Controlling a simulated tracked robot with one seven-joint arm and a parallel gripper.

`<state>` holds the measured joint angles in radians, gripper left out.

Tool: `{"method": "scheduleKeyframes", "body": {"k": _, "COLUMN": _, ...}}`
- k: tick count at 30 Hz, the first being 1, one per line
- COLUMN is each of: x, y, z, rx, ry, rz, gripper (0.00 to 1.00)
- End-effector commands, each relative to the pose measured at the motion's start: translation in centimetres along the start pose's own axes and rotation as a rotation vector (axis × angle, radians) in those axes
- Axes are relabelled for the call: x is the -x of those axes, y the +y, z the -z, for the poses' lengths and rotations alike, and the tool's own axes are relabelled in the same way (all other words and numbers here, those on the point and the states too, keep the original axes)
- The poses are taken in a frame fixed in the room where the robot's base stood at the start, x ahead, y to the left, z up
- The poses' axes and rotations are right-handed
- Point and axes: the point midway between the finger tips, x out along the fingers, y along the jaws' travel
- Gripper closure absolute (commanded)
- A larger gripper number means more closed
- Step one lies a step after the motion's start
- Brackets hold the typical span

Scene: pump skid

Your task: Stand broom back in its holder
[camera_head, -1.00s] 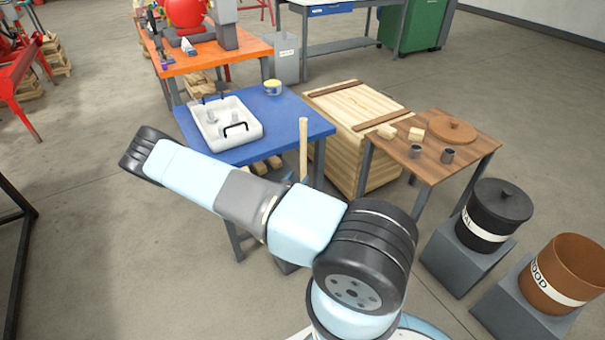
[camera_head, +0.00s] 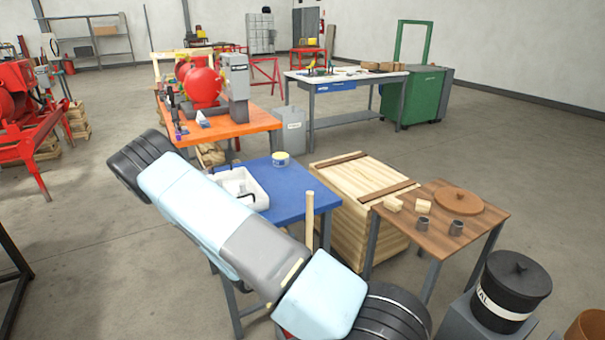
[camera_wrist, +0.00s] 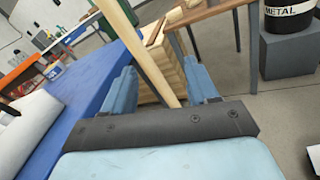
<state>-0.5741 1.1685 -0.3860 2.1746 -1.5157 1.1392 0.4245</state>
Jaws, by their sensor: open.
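The broom's pale wooden handle (camera_head: 309,222) stands upright at the right front corner of the blue table (camera_head: 285,190) in the head view. Its lower end and the broom head are hidden behind my arm. In the wrist view, the handle (camera_wrist: 143,52) runs between the two blue fingers of my gripper (camera_wrist: 160,70), tilted in the picture. The fingers are apart, with gaps on both sides of the handle. I cannot tell how deep it sits between them. My gripper is hidden in the head view. I cannot make out the holder in either view.
A white tray (camera_head: 250,199) and a small tub (camera_head: 281,159) are on the blue table. A wooden crate (camera_head: 350,225) stands right of the handle, then a brown table (camera_head: 460,205) with blocks and cups. A black METAL bin (camera_head: 510,285) is at lower right.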

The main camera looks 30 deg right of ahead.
Motion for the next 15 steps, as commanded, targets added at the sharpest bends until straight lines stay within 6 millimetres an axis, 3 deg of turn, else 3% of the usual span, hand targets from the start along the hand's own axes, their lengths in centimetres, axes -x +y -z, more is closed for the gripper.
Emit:
{"method": "scheduleKeyframes", "body": {"k": 3, "x": 0.4, "y": 0.4, "z": -3.1, "rx": -0.091, "ry": 0.021, "rz": 0.101, "gripper": 0.42}}
{"method": "scheduleKeyframes", "body": {"k": 15, "x": 2.1, "y": 0.3, "z": -12.2, "rx": -0.365, "ry": 0.114, "rz": 0.417, "gripper": 0.42}}
